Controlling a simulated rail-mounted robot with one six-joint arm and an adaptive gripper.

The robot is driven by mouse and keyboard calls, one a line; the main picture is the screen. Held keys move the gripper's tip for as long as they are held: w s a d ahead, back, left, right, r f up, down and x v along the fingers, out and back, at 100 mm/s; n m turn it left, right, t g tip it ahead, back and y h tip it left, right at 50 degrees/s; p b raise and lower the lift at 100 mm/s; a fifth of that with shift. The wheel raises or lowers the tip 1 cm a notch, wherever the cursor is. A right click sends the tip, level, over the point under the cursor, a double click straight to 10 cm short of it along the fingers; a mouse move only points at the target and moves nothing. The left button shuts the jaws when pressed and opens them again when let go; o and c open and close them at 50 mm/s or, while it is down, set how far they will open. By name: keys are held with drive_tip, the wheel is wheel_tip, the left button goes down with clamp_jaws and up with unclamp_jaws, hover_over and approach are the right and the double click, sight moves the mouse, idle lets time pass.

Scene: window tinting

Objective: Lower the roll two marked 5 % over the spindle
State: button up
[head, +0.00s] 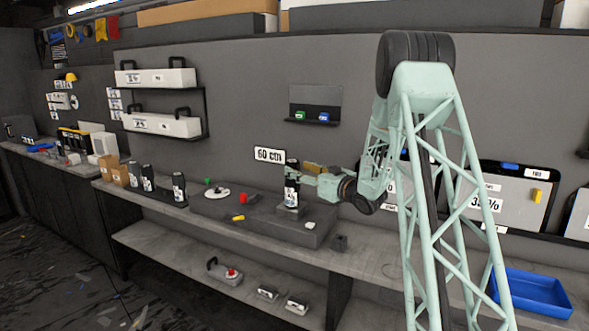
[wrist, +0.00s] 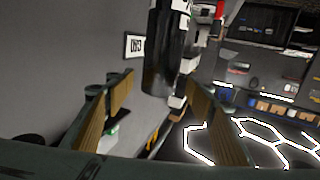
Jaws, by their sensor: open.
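A black roll with a white label (head: 292,188) stands upright on a small grey block (head: 291,211) on the dark raised platform (head: 257,222). Its mark is too small to read. In the wrist view the black roll (wrist: 165,50) shows just beyond and between the fingertips. My gripper (head: 306,176) reaches in from the right at the roll's upper part; its fingers (wrist: 160,90) are spread, with a gap to the roll on both sides. No separate spindle shows; the roll may hide it. Several similar black rolls (head: 148,178) stand in a black rack to the left.
On the platform are a white disc (head: 216,193), a red piece (head: 244,198) and a yellow piece (head: 238,218). A "60 cm" sign (head: 269,155) is on the wall behind. A blue tray (head: 532,292) lies at the right. The lower shelf (head: 190,262) holds small tools.

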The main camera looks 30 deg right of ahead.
drive_tip(key=v, duration=0.7)
drive_tip(key=shift+s, duration=0.3)
drive_tip(key=shift+r, duration=0.15)
drive_tip(key=s+a+r+m+g+h, duration=0.1)
drive_tip(key=s+a+r+g+h, duration=0.3)
drive_tip(key=r, duration=0.4)
drive_tip(key=s+a+r+m+g+h, duration=0.1)
drive_tip(key=s+a+r, duration=0.1)
drive_tip(key=s+a, duration=0.25)
drive_tip(key=s+a+r+h, duration=0.2)
drive_tip(key=s+a+r, duration=0.1)
drive_tip(key=s, duration=0.2)
drive_tip(key=s+a+f+g+y, duration=0.1)
drive_tip(key=s+a, duration=0.6)
drive_tip(key=s, duration=0.9)
drive_tip(key=s+a+f+g, duration=0.2)
drive_tip(key=s+a+g, duration=0.2)
drive_tip(key=s, duration=1.3)
drive_tip(key=s+a+f+g+y, duration=0.1)
drive_tip(key=s+a+g, duration=0.2)
drive_tip(key=s+a, duration=0.6)
drive_tip(key=s, duration=0.8)
drive_tip(key=shift+a+f+m+y, duration=0.25)
drive_tip(key=shift+a+m+y, duration=0.05)
drive_tip(key=shift+a+m, duration=0.1)
drive_tip(key=shift+c, duration=0.3)
